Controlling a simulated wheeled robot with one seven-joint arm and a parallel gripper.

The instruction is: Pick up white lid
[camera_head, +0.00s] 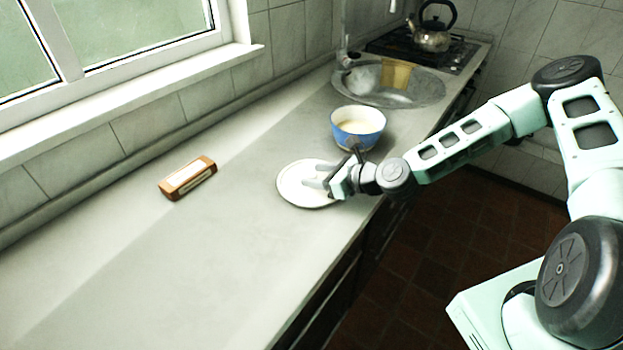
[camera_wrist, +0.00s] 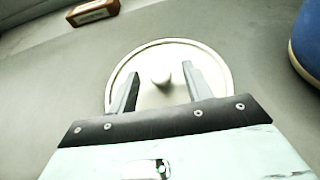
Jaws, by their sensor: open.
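The white lid (camera_head: 294,188) is a round disc lying flat on the counter, and it also shows in the wrist view (camera_wrist: 150,57). A pale round knob (camera_wrist: 161,75) stands at its middle. My gripper (camera_head: 322,182) is over the lid, and its right part hides some of the lid in the head view. In the wrist view my gripper (camera_wrist: 160,77) is open, with one finger on each side of the knob. The knob sits near the fingertips, closer to the right finger. I cannot tell whether either finger touches the lid.
A blue pot (camera_head: 357,134) with a pale inside stands just behind the lid. A brown and white block-like object (camera_head: 188,178) lies to the left. Farther back are a sink (camera_head: 424,91) and a kettle (camera_head: 433,38) on a stove. The front left counter is clear.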

